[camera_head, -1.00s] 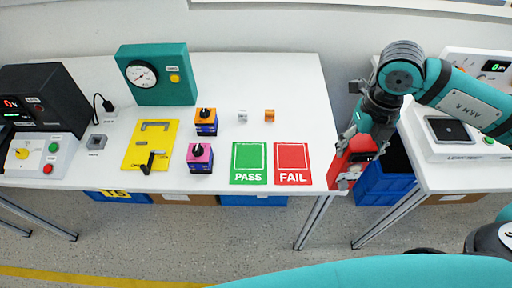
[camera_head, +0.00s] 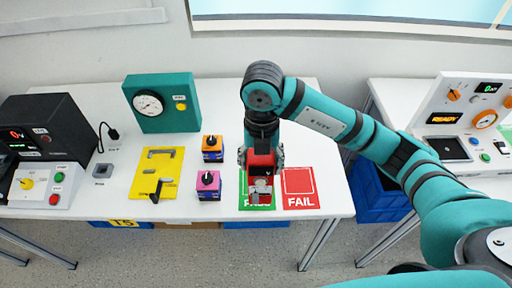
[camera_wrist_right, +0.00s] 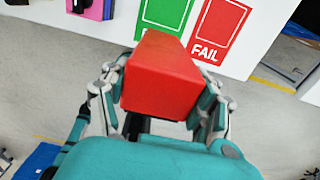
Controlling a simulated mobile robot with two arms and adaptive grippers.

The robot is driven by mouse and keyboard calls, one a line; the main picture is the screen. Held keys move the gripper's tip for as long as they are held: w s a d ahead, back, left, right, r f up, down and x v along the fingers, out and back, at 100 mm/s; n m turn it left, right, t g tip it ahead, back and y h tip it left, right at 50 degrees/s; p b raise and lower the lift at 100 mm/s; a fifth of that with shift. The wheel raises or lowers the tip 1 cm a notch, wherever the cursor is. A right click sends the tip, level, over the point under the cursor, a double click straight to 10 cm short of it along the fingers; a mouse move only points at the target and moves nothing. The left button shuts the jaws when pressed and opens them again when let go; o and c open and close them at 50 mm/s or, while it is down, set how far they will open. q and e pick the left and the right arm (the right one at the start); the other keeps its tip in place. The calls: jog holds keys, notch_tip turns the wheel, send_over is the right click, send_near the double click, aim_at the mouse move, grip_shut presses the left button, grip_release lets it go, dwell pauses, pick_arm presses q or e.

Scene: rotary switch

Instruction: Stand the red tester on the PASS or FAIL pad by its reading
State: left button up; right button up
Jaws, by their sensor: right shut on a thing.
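My right gripper (camera_head: 261,178) is shut on the red tester (camera_head: 262,162) and holds it over the green PASS pad in the head view. The tester fills the jaws in the right wrist view (camera_wrist_right: 163,75); its reading does not show there. The green PASS pad (camera_head: 243,203) is partly covered by the gripper and tester. The red FAIL pad (camera_head: 299,188) lies bare to its right. In the right wrist view the tester's far end is near the green pad (camera_wrist_right: 165,14), beside the red pad (camera_wrist_right: 219,28). I cannot tell the tester's height. My left gripper is not seen.
Left of the pads stand an orange-topped switch box (camera_head: 212,148) and a pink-topped one (camera_head: 208,186). A yellow lever plate (camera_head: 157,172) and a teal gauge box (camera_head: 163,103) are further left. A right-hand table holds a tester station (camera_head: 462,125) reading READY.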

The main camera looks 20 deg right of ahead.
jog(key=w+d+f+p, duration=0.1)
jog(key=w+f+p, duration=0.2)
jog(key=w, duration=0.5)
jog(key=shift+w+d+f+p, duration=0.35)
jog(key=shift+d+f, duration=0.05)
jog(key=shift+f, duration=0.3)
jog(key=o, duration=1.2)
jog(key=shift+f, duration=0.15)
jog(key=o, duration=0.5)
notch_tip(320, 180, up, 12)
jog(key=b, duration=0.3)
jog(key=shift+r, duration=0.25)
